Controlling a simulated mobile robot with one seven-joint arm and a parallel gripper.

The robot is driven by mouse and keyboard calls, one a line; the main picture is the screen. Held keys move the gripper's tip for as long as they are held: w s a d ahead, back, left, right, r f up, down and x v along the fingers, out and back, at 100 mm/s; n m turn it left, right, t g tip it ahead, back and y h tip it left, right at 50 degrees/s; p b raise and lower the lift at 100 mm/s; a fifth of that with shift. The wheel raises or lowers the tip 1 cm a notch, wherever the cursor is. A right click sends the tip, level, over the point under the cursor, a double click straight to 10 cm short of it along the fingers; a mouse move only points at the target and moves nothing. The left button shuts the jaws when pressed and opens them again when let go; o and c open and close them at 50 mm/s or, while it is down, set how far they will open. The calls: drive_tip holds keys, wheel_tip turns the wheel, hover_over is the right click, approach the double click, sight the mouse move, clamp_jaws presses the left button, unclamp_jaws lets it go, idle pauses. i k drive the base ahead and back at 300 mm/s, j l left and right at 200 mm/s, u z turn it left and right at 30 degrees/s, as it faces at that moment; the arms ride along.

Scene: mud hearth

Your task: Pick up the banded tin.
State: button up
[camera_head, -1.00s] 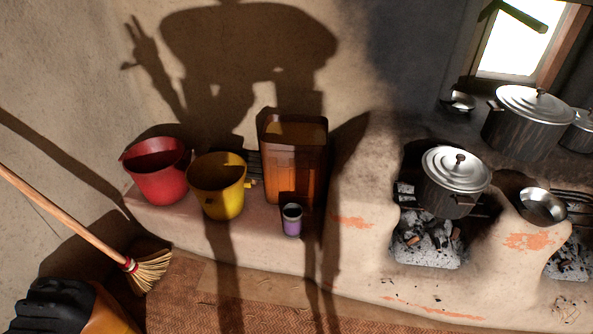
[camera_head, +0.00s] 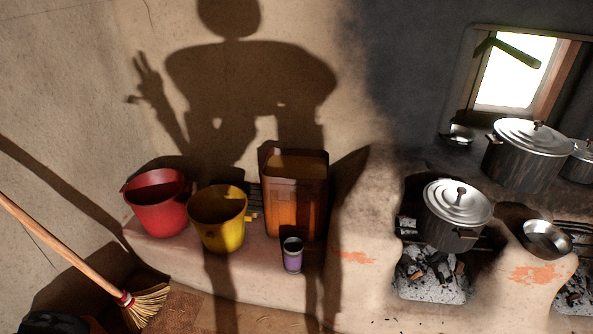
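The banded tin (camera_head: 292,255) is a small upright cylinder with a purple band and a dark opening at its top. It stands on the low clay ledge (camera_head: 262,290), in front of the orange-brown container (camera_head: 295,205) and to the right of the yellow bucket (camera_head: 218,228). Nothing covers it. My gripper is not in view. A shadow on the wall has a raised arm with a forked end at its left.
A red bucket (camera_head: 157,212) stands left of the yellow one. A broom (camera_head: 75,258) leans at lower left, near a dark object (camera_head: 50,324) cut by the frame edge. Right is the clay hearth (camera_head: 362,225) with a lidded pot (camera_head: 452,225) and a metal bowl (camera_head: 545,240).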

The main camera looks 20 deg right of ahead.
sight(294, 246)
drive_tip(key=i+l+z, duration=0.15)
drive_tip(key=i, duration=0.25)
drive_tip(key=i+l+z, duration=0.1)
drive_tip(key=i+l, duration=0.15)
drive_tip(key=i, duration=0.2)
drive_tip(key=i+l+z, duration=0.15)
drive_tip(key=i, duration=0.3)
